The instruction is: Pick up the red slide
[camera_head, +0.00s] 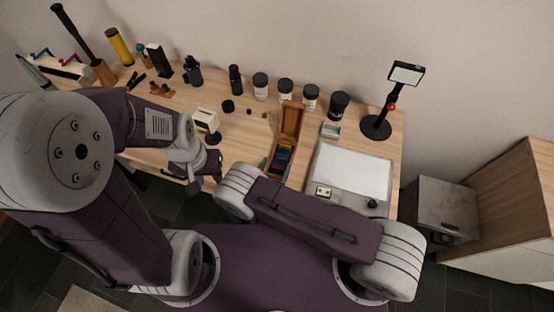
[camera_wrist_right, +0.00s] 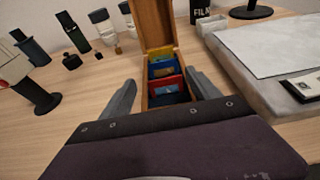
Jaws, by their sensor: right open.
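The red slide (camera_wrist_right: 166,87) stands in the open wooden slide box (camera_wrist_right: 143,84), nearest of the coloured slides. In the head view the slide box (camera_head: 290,122) is near the table's middle, and the red slide is too small to make out there. My right gripper (camera_wrist_right: 160,80) is open and empty, one finger on each side of the box's near part.
A light panel (camera_head: 352,172) lies right of the box, with a small tray (camera_head: 330,130) behind it. A black-based stand (camera_head: 376,126) is at the back right. Several jars, including one black jar (camera_head: 338,105), line the back. A white viewer (camera_head: 206,118) stands left of the box.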

